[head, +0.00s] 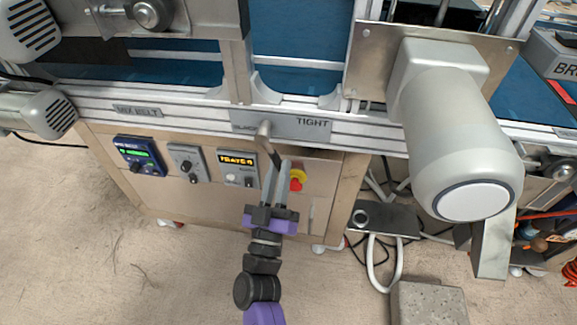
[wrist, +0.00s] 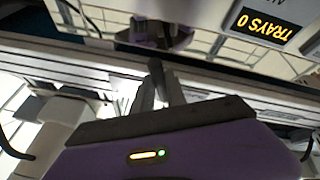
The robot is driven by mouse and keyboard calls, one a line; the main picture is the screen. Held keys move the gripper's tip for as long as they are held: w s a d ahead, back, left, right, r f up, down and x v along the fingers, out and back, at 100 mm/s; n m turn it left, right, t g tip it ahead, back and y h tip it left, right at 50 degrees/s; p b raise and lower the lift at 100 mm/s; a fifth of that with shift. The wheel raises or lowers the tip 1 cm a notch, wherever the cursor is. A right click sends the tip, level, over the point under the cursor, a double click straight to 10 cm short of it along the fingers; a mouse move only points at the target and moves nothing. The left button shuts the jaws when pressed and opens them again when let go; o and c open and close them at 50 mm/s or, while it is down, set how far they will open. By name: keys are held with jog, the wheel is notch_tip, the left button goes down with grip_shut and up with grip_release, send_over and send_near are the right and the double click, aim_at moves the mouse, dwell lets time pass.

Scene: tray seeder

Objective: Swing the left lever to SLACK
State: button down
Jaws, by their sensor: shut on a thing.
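The lever (head: 265,132) is a short grey-brown bent bar in front of the label plate (head: 318,125) on the machine's front rail. The plate reads TIGHT at its right; the small lettering at its left end is too small to read surely. The lever runs from the plate down and slightly right into my gripper (head: 276,172). My gripper's fingers are shut on the lower part of the lever, hiding its end. In the wrist view, the dark lever (wrist: 156,74) stands between the fingertips of my gripper (wrist: 160,92).
Below the rail is a panel with a blue display box (head: 139,155), a knob box (head: 187,163), a TRAYS counter (head: 238,166) and a red stop button (head: 297,180). A large grey motor (head: 455,145) juts out at right. A concrete block (head: 428,303) lies on the floor.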

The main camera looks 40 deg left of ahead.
jog(key=shift+s+a+f+m+t+h, duration=0.15)
jog(key=shift+s+a+m+h, duration=0.15)
jog(key=shift+a+m+h, duration=0.6)
jog(key=shift+s+a+f+m+t+h, duration=0.1)
jog(key=shift+s+a+m+t+h, duration=0.2)
jog(key=shift+m, duration=1.05)
jog(key=shift+s+a+f+m+t+h, duration=0.15)
jog(key=shift+s+a+m+h, duration=0.2)
jog(key=shift+m+h, duration=0.6)
jog(key=shift+m+y, duration=0.25)
jog(key=shift+m, duration=0.05)
jog(key=c, duration=1.3)
grip_release()
jog(key=shift+r, duration=0.1)
jog(key=shift+c, duration=0.2)
jog(key=shift+s, duration=0.15)
jog(key=p+v, duration=0.1)
jog(key=v, duration=0.6)
jog(key=shift+s+p, duration=0.25)
jog(key=shift+p, duration=0.1)
jog(key=shift+f, duration=0.2)
